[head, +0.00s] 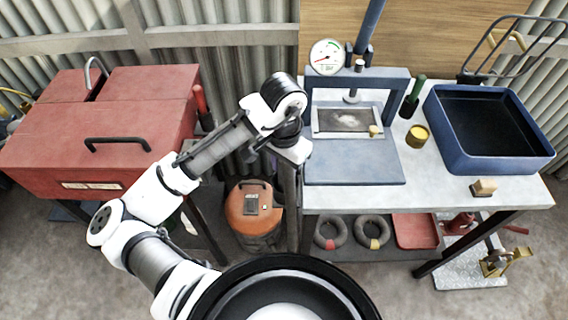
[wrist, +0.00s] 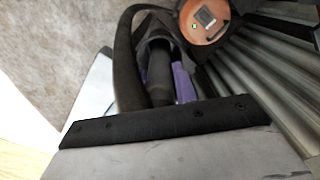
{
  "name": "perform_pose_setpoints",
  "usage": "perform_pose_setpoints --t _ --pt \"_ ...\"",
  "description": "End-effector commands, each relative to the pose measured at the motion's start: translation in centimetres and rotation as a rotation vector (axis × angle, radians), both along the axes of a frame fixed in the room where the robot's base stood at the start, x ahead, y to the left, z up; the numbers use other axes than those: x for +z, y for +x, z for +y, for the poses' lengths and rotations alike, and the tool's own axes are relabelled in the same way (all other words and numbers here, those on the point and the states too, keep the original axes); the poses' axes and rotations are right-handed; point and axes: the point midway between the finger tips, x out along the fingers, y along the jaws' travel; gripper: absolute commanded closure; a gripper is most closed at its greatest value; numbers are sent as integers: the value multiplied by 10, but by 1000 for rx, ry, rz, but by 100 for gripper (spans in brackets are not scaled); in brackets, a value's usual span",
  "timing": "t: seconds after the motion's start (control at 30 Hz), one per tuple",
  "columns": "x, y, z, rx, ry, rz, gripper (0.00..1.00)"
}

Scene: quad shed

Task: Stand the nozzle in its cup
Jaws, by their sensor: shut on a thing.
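My gripper (wrist: 172,82) is over the gap between the red chest and the bench, near the post. In the wrist view it is shut on a dark tubular nozzle (wrist: 159,72), with purple parts close beside it. A thick black hose (wrist: 126,62) curves next to the nozzle. The orange canister (head: 253,210) stands on the floor below and also shows in the wrist view (wrist: 204,18). In the head view my arm hides most of the gripper and nozzle. I cannot make out the nozzle's cup for certain in either view.
The red chest (head: 95,150) stands left and the bench (head: 440,190) right, with a dark post (head: 292,205) at its left edge. The bench holds a press (head: 355,168) and a blue tub (head: 490,158). Corrugated wall (head: 230,70) closes the back.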

Motion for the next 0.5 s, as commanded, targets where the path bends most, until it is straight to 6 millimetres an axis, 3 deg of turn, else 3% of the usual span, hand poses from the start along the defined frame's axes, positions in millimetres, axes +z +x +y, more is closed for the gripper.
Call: perform_pose_setpoints --t 0.27,0.3,0.37,0.5 --pt "-7 0 0 0 0 0 95" --pt "-6 0 0 0 1 -1 69" --pt "-6 0 0 0 1 -1 63" --pt "-6 0 0 0 0 0 63"
